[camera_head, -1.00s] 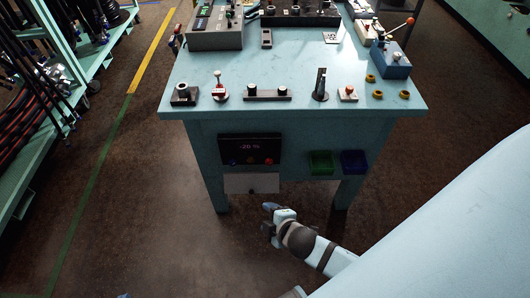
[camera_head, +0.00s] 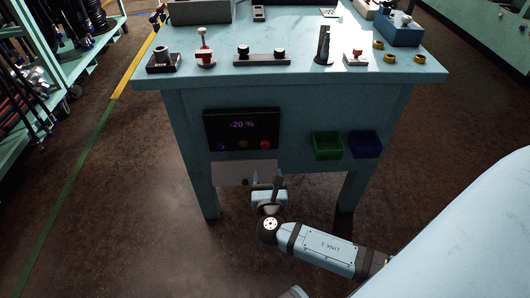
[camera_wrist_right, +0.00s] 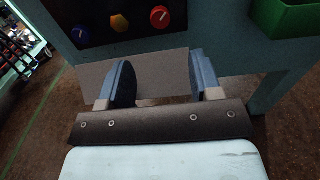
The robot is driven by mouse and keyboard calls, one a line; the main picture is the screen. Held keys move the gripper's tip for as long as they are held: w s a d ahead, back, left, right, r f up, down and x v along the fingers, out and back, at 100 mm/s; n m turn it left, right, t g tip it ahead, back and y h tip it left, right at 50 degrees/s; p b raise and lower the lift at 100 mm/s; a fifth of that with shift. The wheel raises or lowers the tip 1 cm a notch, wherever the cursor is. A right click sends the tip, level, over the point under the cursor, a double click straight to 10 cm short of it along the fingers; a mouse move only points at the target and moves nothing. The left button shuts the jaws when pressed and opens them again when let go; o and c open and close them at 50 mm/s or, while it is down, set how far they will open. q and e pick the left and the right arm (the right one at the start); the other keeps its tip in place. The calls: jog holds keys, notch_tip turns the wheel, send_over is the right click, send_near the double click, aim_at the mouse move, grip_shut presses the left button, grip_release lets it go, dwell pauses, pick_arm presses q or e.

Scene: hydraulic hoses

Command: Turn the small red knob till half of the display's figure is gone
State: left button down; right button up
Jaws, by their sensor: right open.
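The small red knob (camera_head: 265,143) is at the lower right of the black display panel (camera_head: 218,129) on the table's front. It also shows in the right wrist view (camera_wrist_right: 160,17), with a pale pointer line on its face. The display's figure (camera_head: 243,125) reads "-20 %". A yellow knob (camera_wrist_right: 120,23) and a blue knob (camera_wrist_right: 81,36) sit to its left. My right gripper (camera_head: 266,180) is below the panel, in front of a grey plate; its fingers are apart and empty in the right wrist view (camera_wrist_right: 160,80). It does not touch the knob. My left gripper is not in view.
A grey plate (camera_head: 232,172) hangs under the panel. Green (camera_head: 327,146) and blue (camera_head: 365,144) bins are fixed to the right of it. The teal table (camera_head: 290,80) carries several levers and knobs. A hose rack (camera_head: 45,60) stands at the left.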

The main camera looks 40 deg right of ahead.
aim_at(265, 146)
jog(key=b+x, duration=0.2)
jog(key=x, duration=0.8)
jog(key=shift+w+d+f, duration=0.1)
jog(key=shift+w+d, duration=0.05)
jog(key=shift+w, duration=0.15)
jog(key=shift+w+d, duration=0.15)
jog(key=shift+w, duration=0.1)
jog(key=shift+c, duration=0.6)
jog(key=c, duration=0.7)
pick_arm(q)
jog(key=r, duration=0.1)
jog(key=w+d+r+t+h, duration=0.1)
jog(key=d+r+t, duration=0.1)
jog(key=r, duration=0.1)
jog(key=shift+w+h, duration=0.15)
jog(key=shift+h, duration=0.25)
pick_arm(e)
jog(key=shift+c, duration=0.6)
